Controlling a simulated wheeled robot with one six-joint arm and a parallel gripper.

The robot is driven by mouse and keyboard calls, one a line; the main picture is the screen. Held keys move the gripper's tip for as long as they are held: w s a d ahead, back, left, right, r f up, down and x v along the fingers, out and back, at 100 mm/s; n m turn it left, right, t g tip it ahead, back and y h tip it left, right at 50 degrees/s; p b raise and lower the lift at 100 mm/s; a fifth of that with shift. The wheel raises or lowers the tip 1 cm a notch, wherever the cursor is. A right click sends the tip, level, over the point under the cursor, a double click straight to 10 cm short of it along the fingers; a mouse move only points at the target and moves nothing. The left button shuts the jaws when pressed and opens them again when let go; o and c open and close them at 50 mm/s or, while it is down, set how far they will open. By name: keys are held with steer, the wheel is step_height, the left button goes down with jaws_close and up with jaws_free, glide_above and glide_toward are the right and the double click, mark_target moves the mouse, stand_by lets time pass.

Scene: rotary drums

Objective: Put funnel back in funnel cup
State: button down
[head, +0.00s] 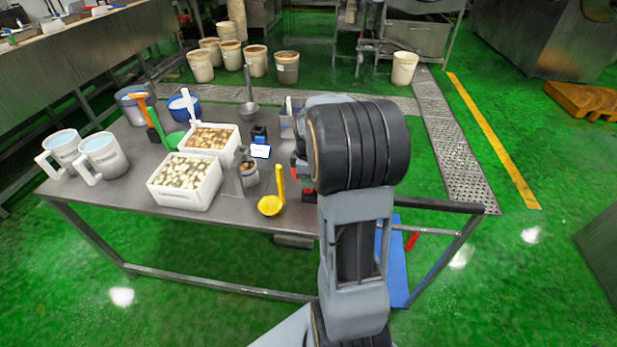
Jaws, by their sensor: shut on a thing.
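My gripper (301,168) is mostly hidden behind my own forearm and wrist. Only small red and dark parts show at the arm's left edge, over the right part of the table. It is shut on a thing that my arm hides. I cannot make out the funnel for sure. A yellow ladle-like tool (270,206) is at the front edge, left of my gripper.
The metal table (130,198) holds two white bins (184,197) of pale pieces, white jugs (103,157), a metal ladle (249,111), a green scoop (174,140) and a small dark-blue device (260,150). Several buckets (286,70) stand on the floor behind.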

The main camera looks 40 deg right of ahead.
steer(key=shift+f+b, duration=0.75)
steer(key=shift+f, duration=0.35)
steer(key=c, duration=1)
jaws_free()
steer(key=shift+r, duration=0.1)
step_height(320, 180, up, 14)
steer(key=shift+f, duration=0.15)
steer(key=shift+w+d+m, duration=0.1)
steer(key=shift+w+m, duration=0.05)
steer(key=shift+m, duration=0.55)
steer(key=s+a+f+m+t, duration=0.1)
steer(key=s+a+m, duration=0.1)
steer(key=s+a, duration=0.2)
steer(key=s+a+f+m+t, duration=0.1)
steer(key=s+a+f+m, duration=0.1)
steer(key=a, duration=0.6)
steer(key=s+a+f+m+t, duration=0.1)
steer(key=s+a+f+m, duration=0.1)
steer(key=s+a+m, duration=0.2)
steer(key=shift+s+a+f+t, duration=0.2)
steer(key=shift+s+a+t, duration=0.1)
steer(key=shift+s+a, duration=0.75)
